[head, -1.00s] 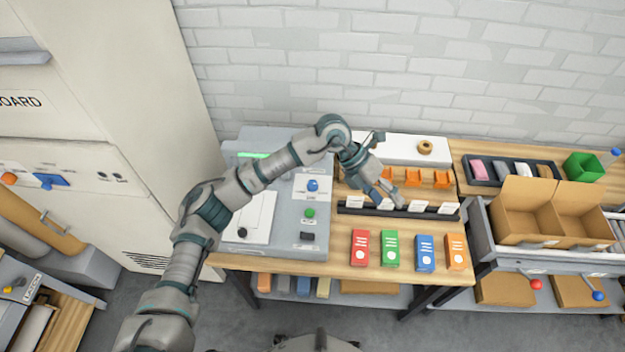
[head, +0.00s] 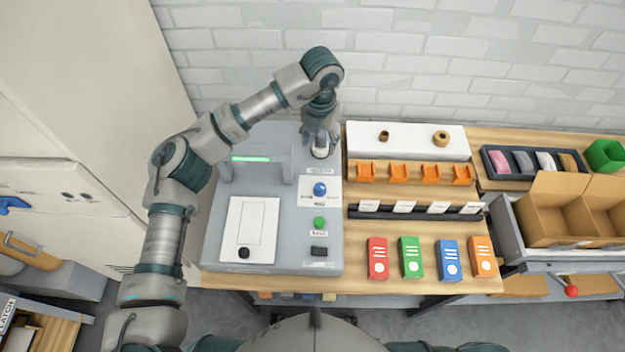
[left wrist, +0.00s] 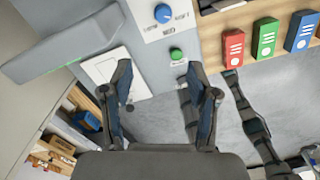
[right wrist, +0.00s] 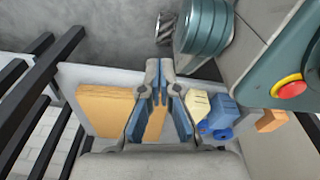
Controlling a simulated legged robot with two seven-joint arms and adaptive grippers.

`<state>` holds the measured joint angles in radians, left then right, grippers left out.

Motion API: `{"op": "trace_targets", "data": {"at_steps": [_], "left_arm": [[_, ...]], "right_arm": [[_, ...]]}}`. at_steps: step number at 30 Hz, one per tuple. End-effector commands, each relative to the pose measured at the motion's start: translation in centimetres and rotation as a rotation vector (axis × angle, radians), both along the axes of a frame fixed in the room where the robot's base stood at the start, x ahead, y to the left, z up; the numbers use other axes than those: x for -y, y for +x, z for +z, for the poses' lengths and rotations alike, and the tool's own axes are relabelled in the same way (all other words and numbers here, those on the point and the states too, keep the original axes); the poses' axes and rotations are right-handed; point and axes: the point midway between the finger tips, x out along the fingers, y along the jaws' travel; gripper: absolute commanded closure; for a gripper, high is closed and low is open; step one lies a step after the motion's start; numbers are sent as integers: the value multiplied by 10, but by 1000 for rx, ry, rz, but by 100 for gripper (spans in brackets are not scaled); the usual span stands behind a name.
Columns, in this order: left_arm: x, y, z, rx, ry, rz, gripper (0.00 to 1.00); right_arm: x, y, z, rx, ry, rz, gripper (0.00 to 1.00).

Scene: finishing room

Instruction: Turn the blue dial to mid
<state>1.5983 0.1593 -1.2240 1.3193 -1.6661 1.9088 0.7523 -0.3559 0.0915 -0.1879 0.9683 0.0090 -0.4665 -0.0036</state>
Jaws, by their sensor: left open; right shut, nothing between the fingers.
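The blue dial (head: 320,189) is a round knob on a white label plate on the grey machine's top, with small print around it. It also shows at the top of the left wrist view (left wrist: 162,13). Its setting is too small to read surely. My left gripper (head: 320,146) is open and empty, above the machine's back right, just behind the dial in the head view and apart from it. In the left wrist view its fingers (left wrist: 160,82) are spread below the dial. My right gripper (right wrist: 160,72) is shut and empty, away from the dial.
A green button (head: 319,222) and a black switch (head: 319,251) sit in front of the dial. A white panel (head: 252,228) lies left of it. To the right stand a black rack (head: 415,210) and red, green, blue and orange boxes (head: 377,258).

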Motion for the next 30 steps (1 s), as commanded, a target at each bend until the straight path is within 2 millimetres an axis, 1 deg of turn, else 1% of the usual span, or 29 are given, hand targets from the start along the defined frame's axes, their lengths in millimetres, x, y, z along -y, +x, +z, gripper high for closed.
{"op": "trace_targets", "data": {"at_steps": [1, 3, 9, 11, 14, 17, 18, 27, 30], "left_arm": [[3, 0, -14, -4, 2, -2, 40], [4, 1, -23, -7, 2, -3, 40], [-1, 3, -41, -14, -3, -2, 40], [-2, 3, -43, -15, -4, -1, 40], [-5, 2, -53, -16, -7, -2, 40], [-7, 2, -72, -16, -7, -1, 40], [-7, 2, -82, -17, -7, -1, 40], [1, 2, -154, -17, -3, -1, 40], [2, 1, -175, -17, -1, -1, 40]], "right_arm": [[0, 4, -8, 1, 1, -1, 100], [-1, 11, -9, 3, 3, -2, 100], [-5, 24, -9, 5, 0, -4, 100], [-6, 25, -8, 5, -1, -4, 100], [-7, 25, -6, 5, -3, -5, 100], [-8, 25, -5, 5, -4, -6, 100], [-8, 25, -5, 5, -4, -6, 100], [-5, 24, -8, 3, -2, -3, 100], [-5, 23, -8, 2, -2, -3, 100]]}}
